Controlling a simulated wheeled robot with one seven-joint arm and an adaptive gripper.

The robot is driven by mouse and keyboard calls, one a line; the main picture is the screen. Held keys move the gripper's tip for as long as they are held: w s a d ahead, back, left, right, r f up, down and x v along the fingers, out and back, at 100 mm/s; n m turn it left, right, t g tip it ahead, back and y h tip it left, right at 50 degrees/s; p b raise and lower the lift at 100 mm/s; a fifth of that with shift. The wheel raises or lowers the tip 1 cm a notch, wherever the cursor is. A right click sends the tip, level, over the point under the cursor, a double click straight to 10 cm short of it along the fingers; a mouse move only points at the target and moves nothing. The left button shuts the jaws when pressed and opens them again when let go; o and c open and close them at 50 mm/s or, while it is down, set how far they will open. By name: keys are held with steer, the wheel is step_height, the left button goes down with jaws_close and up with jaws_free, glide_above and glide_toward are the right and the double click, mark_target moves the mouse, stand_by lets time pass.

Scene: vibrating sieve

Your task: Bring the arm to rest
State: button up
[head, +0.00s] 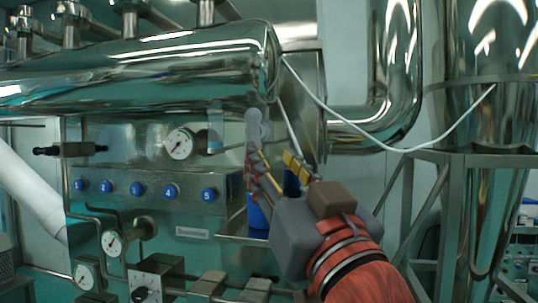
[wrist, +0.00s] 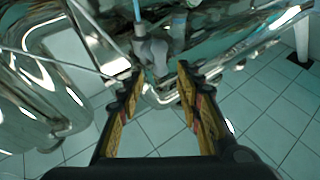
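My gripper (head: 272,160) is raised in front of the steel panel, right of the dial gauge, with my orange arm coming from the lower right. In the wrist view my gripper (wrist: 159,74) has its two yellow-and-black fingers spread apart with nothing between them. Beyond the fingertips is a grey rounded fitting (wrist: 152,52). In the head view this seems to be the pale grey fitting (head: 254,126) just above the fingers; I cannot tell how far it is from them.
A large steel cylinder (head: 140,70) lies across the upper left. Blue numbered buttons (head: 138,188) and a dial gauge (head: 180,144) sit on the panel. A blue cylinder (head: 257,214) is partly hidden by my gripper. A white hose (head: 350,122) hangs at right. Tiled floor (wrist: 265,125) looks clear.

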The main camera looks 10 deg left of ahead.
stand_by(0.3)
steer(key=s+a+f+n+g, duration=0.1)
steer(key=a+f+g, duration=0.2)
steer(key=f, duration=0.4)
steer(key=a+f+n+g, duration=0.1)
steer(key=a+f+g, duration=0.2)
steer(key=f, duration=0.4)
steer(key=s+d+f+g+h+b, duration=0.1)
steer(key=d+f+g, duration=0.1)
steer(key=f, duration=0.7)
steer(key=s+d+f+g+h+b, duration=0.1)
steer(key=d+f+g+h, duration=0.15)
steer(key=f, duration=0.55)
steer(key=s+d+f+m+g+h+b, duration=0.1)
steer(key=s+d+f+m+h+b, duration=0.1)
steer(key=d+f, duration=0.7)
steer(key=s+d+f+m+g+h+b, duration=0.1)
steer(key=s+d+f+m+h+b, duration=0.2)
steer(key=f, duration=1.1)
steer(key=s+d+f+m+g+h+b, duration=0.1)
steer(key=s+d+f+m+h+b, duration=0.1)
steer(key=d+f+b, duration=0.5)
steer(key=s+d+f, duration=0.1)
steer(key=d+f, duration=0.3)
steer(key=d, duration=0.4)
steer(key=shift+s+f+m+g+b, duration=0.2)
steer(key=shift+s+m+g+b, duration=0.1)
steer(key=shift+g+b, duration=0.1)
